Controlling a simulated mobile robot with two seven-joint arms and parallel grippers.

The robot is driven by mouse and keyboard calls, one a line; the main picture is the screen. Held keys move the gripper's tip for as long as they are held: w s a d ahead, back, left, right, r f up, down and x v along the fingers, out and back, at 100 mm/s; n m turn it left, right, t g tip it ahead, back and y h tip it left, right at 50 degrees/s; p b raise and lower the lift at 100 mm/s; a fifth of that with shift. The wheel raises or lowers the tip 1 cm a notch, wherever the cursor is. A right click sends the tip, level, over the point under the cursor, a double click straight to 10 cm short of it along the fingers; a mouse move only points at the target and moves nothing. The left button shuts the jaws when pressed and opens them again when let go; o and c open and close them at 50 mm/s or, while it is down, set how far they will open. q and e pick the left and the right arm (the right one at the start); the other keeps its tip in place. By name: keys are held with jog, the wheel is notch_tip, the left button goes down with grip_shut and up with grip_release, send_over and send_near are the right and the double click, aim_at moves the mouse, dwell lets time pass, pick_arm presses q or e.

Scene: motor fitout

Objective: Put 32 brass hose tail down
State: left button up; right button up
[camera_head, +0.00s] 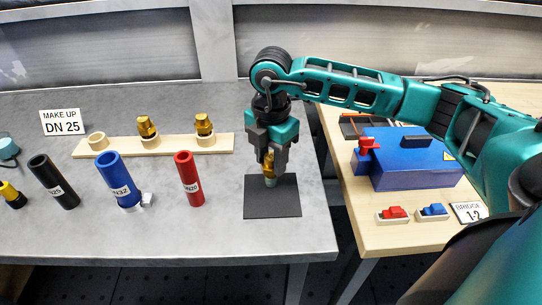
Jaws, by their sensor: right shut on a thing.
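A brass hose tail (268,172) is in my right gripper (269,158), which points straight down. The jaws are shut on it. It is upright over the black mat (270,207) at the right end of the grey table, and I cannot tell whether its lower end touches the mat. The gripper hides part of it, and no size mark can be read on it. My left gripper is not in view.
A wooden rack (112,148) has an empty left seat (97,141) and two brass fittings (148,127) in the others. Black (54,182), blue (118,180) and red (187,178) hoses stand in front. A blue box (412,165) sits on the right table, across a gap.

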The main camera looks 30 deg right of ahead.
jog(key=shift+f, duration=0.1)
jog(key=o, duration=1.1)
notch_tip(320, 180, up, 12)
jog(key=shift+r, duration=0.2)
dwell(0.3)
